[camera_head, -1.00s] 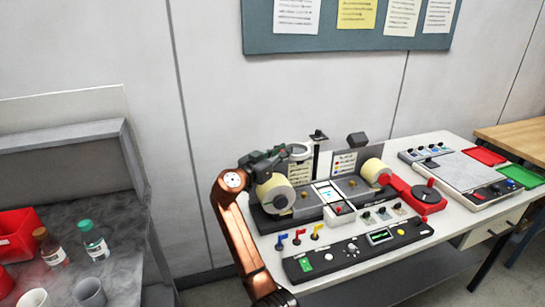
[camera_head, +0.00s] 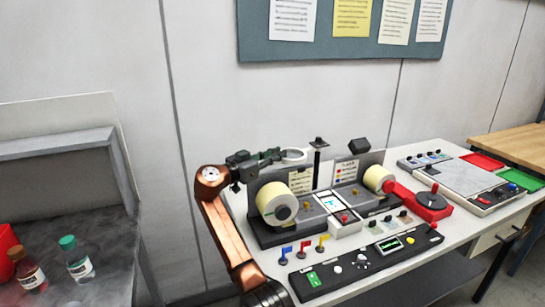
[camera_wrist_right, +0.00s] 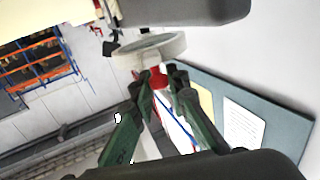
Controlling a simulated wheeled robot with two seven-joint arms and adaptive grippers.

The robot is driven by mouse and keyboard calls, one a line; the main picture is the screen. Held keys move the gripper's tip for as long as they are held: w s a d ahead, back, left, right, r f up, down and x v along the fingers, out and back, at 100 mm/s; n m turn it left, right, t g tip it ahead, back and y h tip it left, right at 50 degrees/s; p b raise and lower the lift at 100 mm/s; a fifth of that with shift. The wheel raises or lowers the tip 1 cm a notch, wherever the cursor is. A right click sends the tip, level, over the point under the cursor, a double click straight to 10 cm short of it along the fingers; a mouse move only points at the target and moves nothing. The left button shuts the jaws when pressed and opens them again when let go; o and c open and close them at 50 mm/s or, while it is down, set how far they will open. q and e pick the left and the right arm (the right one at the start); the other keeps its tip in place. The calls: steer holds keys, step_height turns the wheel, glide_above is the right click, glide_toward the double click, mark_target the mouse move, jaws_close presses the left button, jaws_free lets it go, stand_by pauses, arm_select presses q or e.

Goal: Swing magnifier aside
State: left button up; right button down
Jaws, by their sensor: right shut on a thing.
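The magnifier is a pale ring (camera_head: 293,155) beside the black post (camera_head: 317,165) at the back of the label rewinder (camera_head: 265,238). It also shows in the right wrist view as a thick white ring (camera_wrist_right: 150,47). My right gripper (camera_head: 274,155) is at the ring's left side, above the left label roll (camera_head: 277,203). In the wrist view its green-black fingers (camera_wrist_right: 159,80) are closed on a red handle (camera_wrist_right: 156,77) just under the ring. The exact contact is partly hidden by the fingers. My left gripper is not in view.
Small coloured flags (camera_head: 304,250) and a black control panel (camera_head: 365,262) are at the front of the table. A red hand-wheel unit (camera_head: 432,204) is at the right. Bottles (camera_head: 77,260) stand on a grey bench at the left. The wall behind is clear below the notice board (camera_head: 340,48).

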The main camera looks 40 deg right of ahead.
steer(key=shift+r, duration=0.2)
steer(key=c, duration=2.3)
jaws_free()
steer(key=o, duration=0.4)
steer(key=shift+w+f, duration=0.1)
steer(key=a, duration=1.2)
